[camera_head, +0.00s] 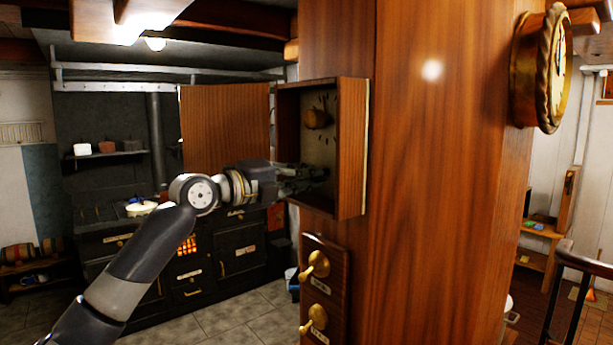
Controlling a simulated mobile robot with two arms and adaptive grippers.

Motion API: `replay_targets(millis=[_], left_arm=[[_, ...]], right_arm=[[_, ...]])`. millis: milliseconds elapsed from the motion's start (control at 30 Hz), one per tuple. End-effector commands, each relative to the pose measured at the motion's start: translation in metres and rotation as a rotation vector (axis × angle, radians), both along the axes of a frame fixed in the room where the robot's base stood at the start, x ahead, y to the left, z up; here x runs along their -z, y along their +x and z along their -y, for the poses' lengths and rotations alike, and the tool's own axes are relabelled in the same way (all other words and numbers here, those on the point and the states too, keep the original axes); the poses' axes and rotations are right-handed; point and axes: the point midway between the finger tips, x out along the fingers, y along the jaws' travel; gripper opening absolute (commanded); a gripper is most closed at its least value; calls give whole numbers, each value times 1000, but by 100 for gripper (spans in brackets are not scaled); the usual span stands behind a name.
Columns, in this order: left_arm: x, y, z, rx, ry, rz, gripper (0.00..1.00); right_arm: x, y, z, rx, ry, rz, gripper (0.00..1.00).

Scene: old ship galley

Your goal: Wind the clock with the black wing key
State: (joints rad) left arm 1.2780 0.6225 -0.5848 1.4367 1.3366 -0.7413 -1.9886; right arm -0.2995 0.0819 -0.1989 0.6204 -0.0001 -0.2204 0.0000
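A wooden box (352,150) with its door (224,128) swung open is fixed to the wooden pillar. Its back panel has dark marks and a round brass-coloured knob (316,118). My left gripper (318,174) reaches in from the left, with its fingers inside the lower part of the box, below the knob. Something dark is at the fingertips, but I cannot tell whether it is the black wing key or whether the fingers grip it. A round brass clock (541,70) hangs on the pillar's right side, its face seen almost edge-on. My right gripper is out of view.
Below the box, a wooden panel (340,284) carries two brass handles, the upper one (314,266) close under the box. A black stove (237,244) stands behind my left arm. A dark railing (584,262) is at the right. Tiled floor (226,318) is open at lower left.

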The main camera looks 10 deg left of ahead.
Motion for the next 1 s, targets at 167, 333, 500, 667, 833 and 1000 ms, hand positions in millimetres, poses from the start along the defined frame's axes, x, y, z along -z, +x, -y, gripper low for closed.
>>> replay_targets(millis=[167, 333, 500, 667, 833, 1000], left_arm=[[1, 0, 0, -1, 2, -2, 0], [1, 0, 0, -1, 3, -1, 0], [1, 0, 0, -1, 103, 76, 0], [1, 0, -1, -1, 271, 208, 0], [1, 0, -1, -1, 431, 331, 0], [1, 0, -1, -1, 499, 384, 0]], right_arm=[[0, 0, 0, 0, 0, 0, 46], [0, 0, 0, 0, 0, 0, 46], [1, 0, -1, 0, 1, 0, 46], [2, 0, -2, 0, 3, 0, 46], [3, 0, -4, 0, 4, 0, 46], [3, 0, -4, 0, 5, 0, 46]])
